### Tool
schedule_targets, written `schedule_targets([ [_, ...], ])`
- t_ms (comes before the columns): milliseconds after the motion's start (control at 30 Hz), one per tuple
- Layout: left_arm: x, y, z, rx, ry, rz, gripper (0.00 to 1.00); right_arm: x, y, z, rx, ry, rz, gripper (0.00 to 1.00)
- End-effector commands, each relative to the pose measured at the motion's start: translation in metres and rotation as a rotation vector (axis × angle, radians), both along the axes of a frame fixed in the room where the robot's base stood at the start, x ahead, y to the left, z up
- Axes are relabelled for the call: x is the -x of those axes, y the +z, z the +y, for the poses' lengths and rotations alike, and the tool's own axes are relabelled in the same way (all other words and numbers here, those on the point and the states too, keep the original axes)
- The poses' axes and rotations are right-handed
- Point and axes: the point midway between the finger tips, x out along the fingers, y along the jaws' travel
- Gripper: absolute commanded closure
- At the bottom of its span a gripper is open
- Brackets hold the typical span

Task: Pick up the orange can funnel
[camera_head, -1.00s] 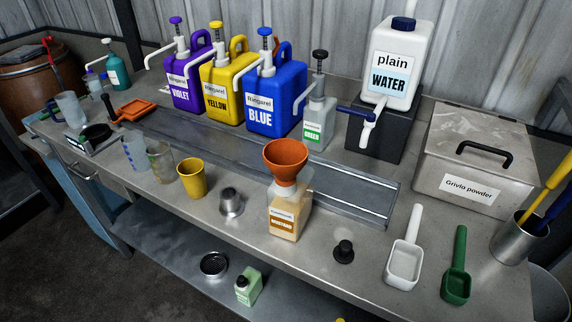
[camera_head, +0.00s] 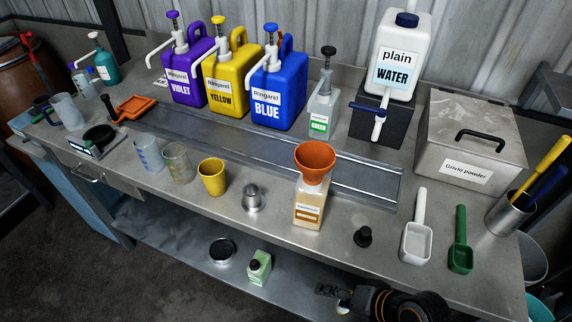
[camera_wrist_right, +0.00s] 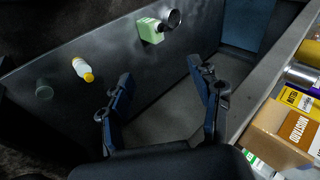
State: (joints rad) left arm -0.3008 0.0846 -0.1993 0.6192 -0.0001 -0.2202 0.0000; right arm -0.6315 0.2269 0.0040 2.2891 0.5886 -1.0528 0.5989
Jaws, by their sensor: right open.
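The orange can funnel (camera_head: 315,162) sits upright in the mouth of a beige bottle with a brown label (camera_head: 309,205) on the workbench. My right gripper (camera_head: 330,291) shows at the bottom of the head view, in front of the bench and apart from the funnel. In the right wrist view the jaws of my right gripper (camera_wrist_right: 158,74) are spread wide with nothing between them. The bottle's box-like side (camera_wrist_right: 282,132) shows at the right there; I cannot make out the funnel in that view. My left gripper is not in view.
A yellow cup (camera_head: 212,178), a steel cup (camera_head: 252,199) and a black stopper (camera_head: 363,236) stand near the funnel. Blue, yellow and violet jugs stand behind. The bench's front edge (camera_wrist_right: 262,88) lies beside my gripper. A green bottle (camera_wrist_right: 151,31) is on the lower shelf.

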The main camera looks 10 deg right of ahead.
Motion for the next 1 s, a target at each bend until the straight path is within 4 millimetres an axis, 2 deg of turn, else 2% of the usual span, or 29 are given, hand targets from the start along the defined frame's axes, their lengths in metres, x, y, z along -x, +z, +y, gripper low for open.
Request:
schedule_targets([
  [233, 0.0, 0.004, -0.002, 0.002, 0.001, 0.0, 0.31, -0.019, 0.103, 0.006, -0.685, -0.418, 0.092, 0.37],
  [400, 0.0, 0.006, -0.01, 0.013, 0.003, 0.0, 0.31, -0.032, 0.181, -0.009, -1.245, -0.688, 0.287, 0.37],
  [500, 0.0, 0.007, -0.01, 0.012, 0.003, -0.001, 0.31, -0.037, 0.214, -0.021, -1.5, -0.795, 0.413, 0.37],
  [600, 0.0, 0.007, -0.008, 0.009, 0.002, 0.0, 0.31, -0.04, 0.234, -0.031, -1.669, -0.86, 0.511, 0.37],
  [733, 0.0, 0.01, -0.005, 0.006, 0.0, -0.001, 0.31, -0.044, 0.247, -0.036, -1.769, -0.896, 0.577, 0.37],
  [867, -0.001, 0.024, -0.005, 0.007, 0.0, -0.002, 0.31, -0.056, 0.252, -0.03, -1.786, -0.898, 0.586, 0.37],
  [1000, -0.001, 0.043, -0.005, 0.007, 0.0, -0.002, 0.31, -0.076, 0.254, -0.016, -1.784, -0.897, 0.582, 0.37],
])
